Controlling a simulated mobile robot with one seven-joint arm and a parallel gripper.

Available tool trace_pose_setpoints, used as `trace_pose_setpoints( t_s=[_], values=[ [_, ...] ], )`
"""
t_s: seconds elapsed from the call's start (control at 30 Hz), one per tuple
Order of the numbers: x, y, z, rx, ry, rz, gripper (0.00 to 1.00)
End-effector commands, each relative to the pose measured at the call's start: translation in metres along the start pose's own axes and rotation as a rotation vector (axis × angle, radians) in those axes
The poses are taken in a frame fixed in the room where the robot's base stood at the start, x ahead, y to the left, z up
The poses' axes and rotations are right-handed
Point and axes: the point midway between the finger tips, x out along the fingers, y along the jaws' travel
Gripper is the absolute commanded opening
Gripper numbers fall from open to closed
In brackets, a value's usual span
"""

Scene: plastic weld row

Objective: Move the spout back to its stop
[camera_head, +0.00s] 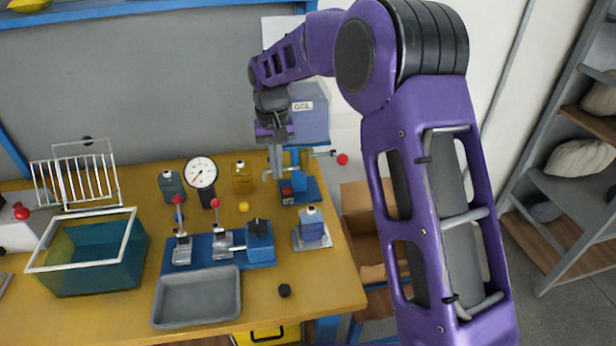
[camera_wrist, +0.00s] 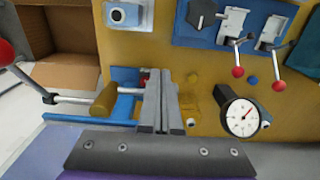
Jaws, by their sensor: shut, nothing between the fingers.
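A blue bench stand (camera_head: 311,190) is at the right rear of the yellow table. It carries a rod ending in a red knob (camera_head: 342,159). In the wrist view, the rod (camera_wrist: 72,99) runs from a brass-coloured barrel (camera_wrist: 105,101) to the red ball at the left edge. I cannot tell which part is the spout, and its stop is not clearly visible. My gripper (camera_head: 278,174) points down beside the stand. In the wrist view, its fingers (camera_wrist: 158,90) are together and empty, just right of the barrel. They hide part of the stand; contact cannot be told.
A dial gauge (camera_head: 202,173) and a yellow bottle (camera_head: 242,177) stand left of my gripper. A blue clamp fixture (camera_head: 205,263), grey tray (camera_head: 197,297) and teal bin (camera_head: 95,268) are nearer. A small device (camera_head: 312,232) is in front of the stand. A grey-blue labelled box (camera_head: 310,120) is behind.

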Motion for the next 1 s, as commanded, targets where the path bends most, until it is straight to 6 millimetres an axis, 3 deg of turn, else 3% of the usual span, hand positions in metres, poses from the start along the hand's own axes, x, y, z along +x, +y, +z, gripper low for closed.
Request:
trace_pose_setpoints(
  t_s=[0.27, 1.0],
  values=[
    [-0.004, 0.000, 0.008, 0.000, 0.001, 0.000, 0.00],
    [-0.069, 0.000, 0.008, -0.001, 0.000, 0.000, 0.00]
  ],
)
